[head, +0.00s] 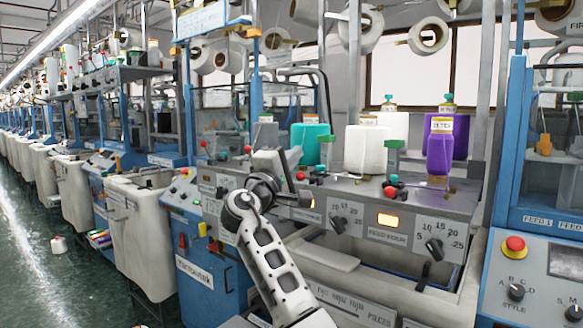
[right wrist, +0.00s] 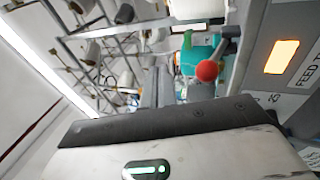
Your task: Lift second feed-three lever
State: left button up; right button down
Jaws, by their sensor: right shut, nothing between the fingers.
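In the head view my right gripper (head: 292,158) is shut and empty, over the machine's grey top near the feed-three section. In the right wrist view its closed dark fingers (right wrist: 156,86) point up the picture. A lever with a red ball knob (right wrist: 207,71) stands just right of them, apart from them. Beside it are a lit orange lamp (right wrist: 282,57) and a label beginning "FEED T". In the head view a red knob (head: 300,176) shows close to the gripper; my arm hides part of that panel. Which knob is the second lever is unclear. My left gripper is not in view.
Teal (head: 308,142), white (head: 367,150) and purple (head: 440,150) yarn cones stand behind. A red stop button (head: 515,244) is at right.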

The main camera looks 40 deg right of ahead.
pick_arm(q)
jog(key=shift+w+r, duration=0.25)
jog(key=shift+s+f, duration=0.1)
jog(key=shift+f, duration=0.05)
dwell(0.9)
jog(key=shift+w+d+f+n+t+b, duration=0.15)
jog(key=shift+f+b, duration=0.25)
jog(key=shift+b, duration=0.85)
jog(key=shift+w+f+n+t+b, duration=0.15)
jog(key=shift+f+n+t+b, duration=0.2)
jog(key=shift+b, duration=0.85)
pick_arm(e)
jog(key=s+a+f, duration=0.1)
jog(key=a+f, duration=0.7)
jog(key=a, duration=0.2)
jog(key=shift+s+a, duration=0.15)
jog(key=shift+a, duration=0.05)
